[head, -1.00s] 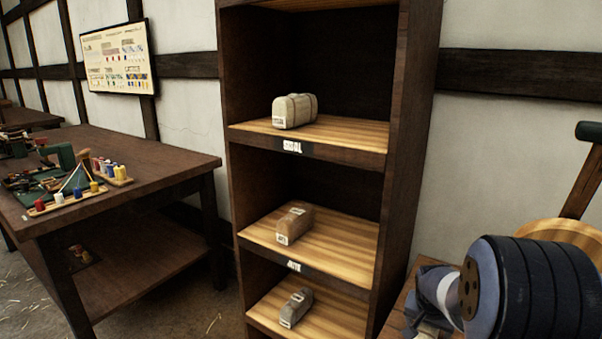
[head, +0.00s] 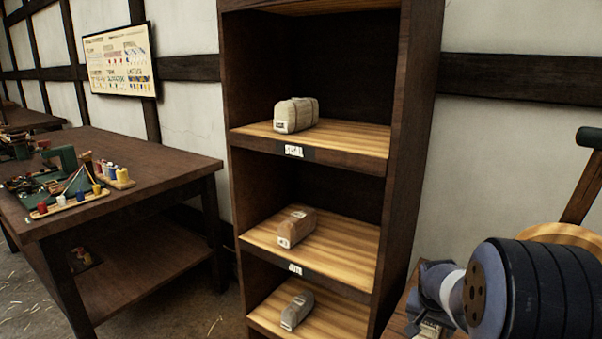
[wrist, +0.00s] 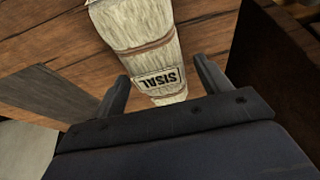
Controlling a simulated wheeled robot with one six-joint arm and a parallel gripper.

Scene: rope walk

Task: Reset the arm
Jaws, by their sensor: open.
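My gripper (wrist: 160,70) shows in the wrist view with its two dark fingers apart. A pale fibre bale (wrist: 140,35) with brown bands and a SISAL label lies beyond and between the fingers. I cannot tell whether a finger touches it. It is over brown wooden boards (wrist: 50,55). In the head view, part of my arm (head: 535,290) fills the lower right, and the gripper's fingers are not visible there.
A dark shelf unit (head: 415,130) holds a pale bale (head: 296,114), a brown bale (head: 296,226) and a grey bale (head: 297,309) on separate shelves. A workbench (head: 150,165) with spools (head: 110,172) stands left. A wooden surface with a round wooden piece (head: 575,235) is at right.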

